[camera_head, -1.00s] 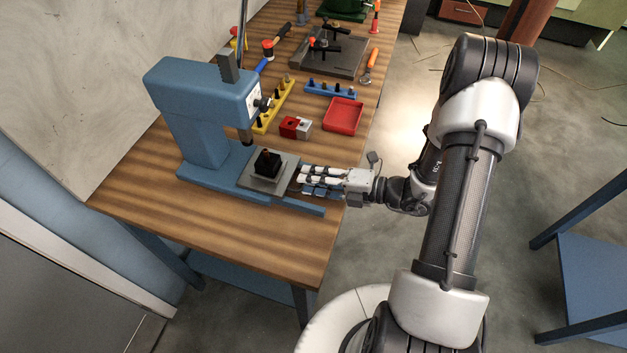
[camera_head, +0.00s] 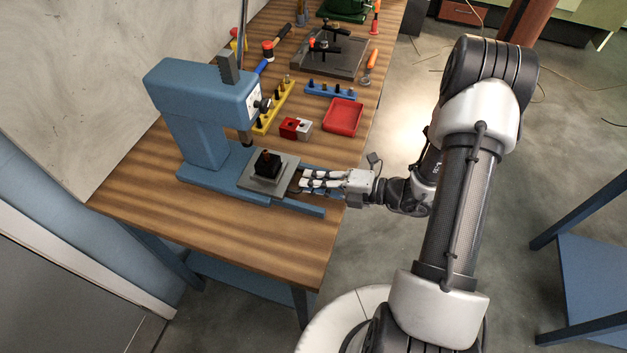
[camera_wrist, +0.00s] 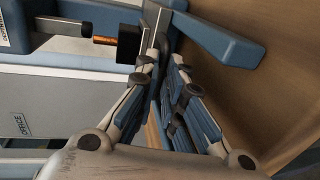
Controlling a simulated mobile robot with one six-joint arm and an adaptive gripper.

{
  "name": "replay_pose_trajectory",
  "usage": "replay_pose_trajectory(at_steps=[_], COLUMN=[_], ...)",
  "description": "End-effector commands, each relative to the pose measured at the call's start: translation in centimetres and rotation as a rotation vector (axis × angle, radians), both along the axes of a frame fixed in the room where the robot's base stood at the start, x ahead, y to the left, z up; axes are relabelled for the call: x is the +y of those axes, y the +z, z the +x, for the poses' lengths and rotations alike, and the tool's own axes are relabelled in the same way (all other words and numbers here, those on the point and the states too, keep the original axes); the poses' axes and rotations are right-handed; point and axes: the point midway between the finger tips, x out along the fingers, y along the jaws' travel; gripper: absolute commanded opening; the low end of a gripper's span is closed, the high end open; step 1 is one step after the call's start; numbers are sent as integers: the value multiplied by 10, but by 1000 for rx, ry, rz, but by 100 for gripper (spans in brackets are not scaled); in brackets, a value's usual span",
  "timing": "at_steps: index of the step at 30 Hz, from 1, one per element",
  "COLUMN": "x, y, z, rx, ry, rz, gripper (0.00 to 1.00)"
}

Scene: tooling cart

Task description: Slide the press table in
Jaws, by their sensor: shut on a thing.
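The blue press (camera_head: 205,115) stands on the wooden bench, with its base rails reaching toward the front edge. The grey press table (camera_head: 257,186) sits on these rails in front of the press column, with a black block (camera_head: 267,163) on top. My gripper (camera_head: 303,181) is at the table's right side, its fingers close together there. In the wrist view my gripper (camera_wrist: 158,50) converges on the near edge of the table; the exact part it grips is hidden between the fingers. The black block (camera_wrist: 128,44) with its copper-coloured pin shows just left of the fingertips.
The bench's near left part is clear. A blue stand (camera_head: 590,275) is on the right.

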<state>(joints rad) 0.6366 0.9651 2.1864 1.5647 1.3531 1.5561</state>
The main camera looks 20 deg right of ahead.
Motion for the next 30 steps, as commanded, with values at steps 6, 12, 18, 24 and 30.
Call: replay_pose_trajectory(at_steps=[6, 12, 18, 24, 30], x=[8, 35, 39, 39, 39], y=[1, 2, 1, 1, 1], z=[5, 25, 29, 29, 28], rx=[1, -1, -1, -3, -2], ry=[4, 4, 0, 0, 0], rz=[0, 1, 2, 2, 1], gripper=[0, 0, 0, 11, 25])
